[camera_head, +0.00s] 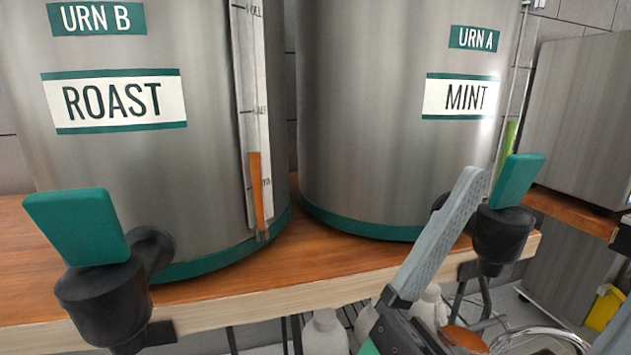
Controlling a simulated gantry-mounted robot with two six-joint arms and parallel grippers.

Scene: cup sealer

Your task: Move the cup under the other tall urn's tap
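Two tall steel urns stand side by side on a wooden shelf. The left one, Urn B (200,185), is labelled ROAST. The right one, Urn A (385,135), is labelled MINT. Urn B's black tap (103,300) and Urn A's black tap (503,238) each have a teal lever. One grey gripper finger, seemingly of my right gripper (440,240), points up and right, in front of Urn A and left of its tap. Its opening cannot be judged. No cup shows clearly. A brown round surface (467,338) lies low beside the gripper, but I cannot tell what it is. My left gripper does not show.
The wooden shelf's front edge (250,302) runs below the urns. White bottles (325,333) stand under it. A metal ring (545,335) shows at the lower right. A grey steel cabinet (585,110) stands at the right, with a yellow object (604,308) below.

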